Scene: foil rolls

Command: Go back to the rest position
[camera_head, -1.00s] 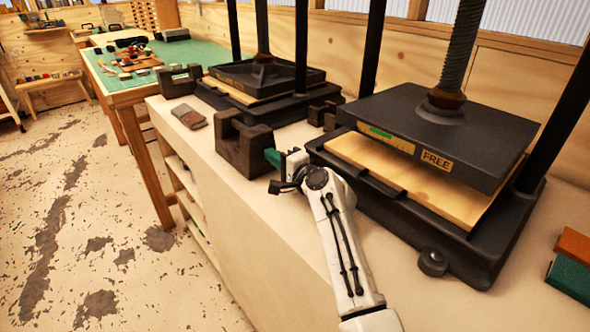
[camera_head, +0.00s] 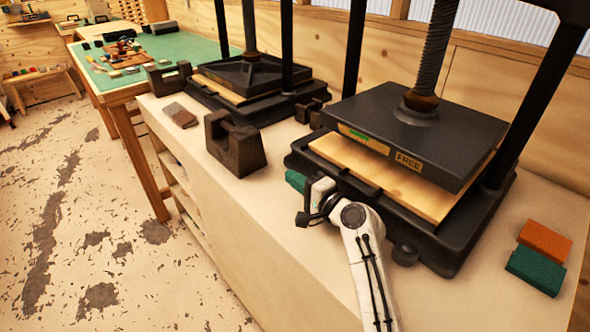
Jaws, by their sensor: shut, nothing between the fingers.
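My gripper (camera_head: 297,181) is at the end of my white arm, low over the bench top, in front of the near press's left corner. My arm partly covers the front edge of the press base.
An orange block (camera_head: 545,240) and a green block (camera_head: 535,271) lie at the bench's right. A second press (camera_head: 250,80) stands farther back. Small brown and grey pieces (camera_head: 180,115) lie left of the notched block. The floor (camera_head: 120,240) left of the bench is clear.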

